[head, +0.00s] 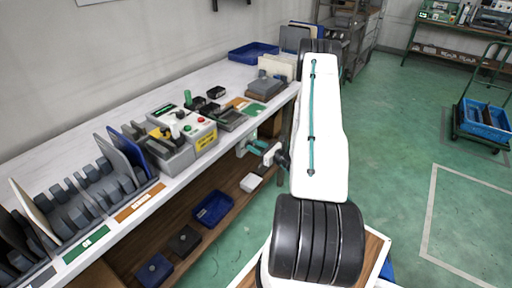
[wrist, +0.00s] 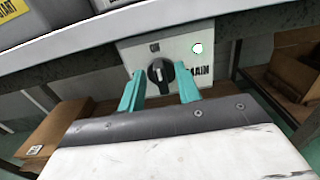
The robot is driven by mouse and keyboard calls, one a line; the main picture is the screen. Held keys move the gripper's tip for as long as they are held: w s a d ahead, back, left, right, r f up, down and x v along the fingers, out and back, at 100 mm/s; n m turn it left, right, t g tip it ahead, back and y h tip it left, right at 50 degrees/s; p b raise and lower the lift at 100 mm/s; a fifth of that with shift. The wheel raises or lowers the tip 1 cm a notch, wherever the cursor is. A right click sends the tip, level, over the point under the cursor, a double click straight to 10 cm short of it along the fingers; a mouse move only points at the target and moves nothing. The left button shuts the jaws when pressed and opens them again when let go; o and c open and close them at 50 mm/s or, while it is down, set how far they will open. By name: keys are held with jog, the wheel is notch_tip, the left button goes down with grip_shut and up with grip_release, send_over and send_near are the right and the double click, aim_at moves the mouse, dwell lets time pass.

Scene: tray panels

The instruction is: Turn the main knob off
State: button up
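The main knob (wrist: 160,74) is a round black knob with a pale pointer mark standing close to upright. It sits on a light grey panel (wrist: 140,52) labelled MAIN, under the bench's front edge. My gripper (wrist: 160,69) is open, with one teal finger on each side of the knob in the wrist view. I see gaps between knob and fingers; I cannot tell how far the tips reach. In the head view my gripper (head: 252,146) points at the bench front; the knob is not discernible there.
The bench top (head: 225,78) holds a control box (head: 187,128), racks and trays. A lower shelf (head: 178,218) carries a blue bin (head: 213,209). In the wrist view, brown boxes (wrist: 58,132) lie below left and right.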

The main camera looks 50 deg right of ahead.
grip_shut()
jog(key=shift+n, duration=0.3)
jog(key=n, duration=1.1)
jog(key=a+f+n, duration=0.1)
jog(key=n, duration=0.5)
jog(key=shift+n, duration=0.3)
dwell(0.4)
grip_release()
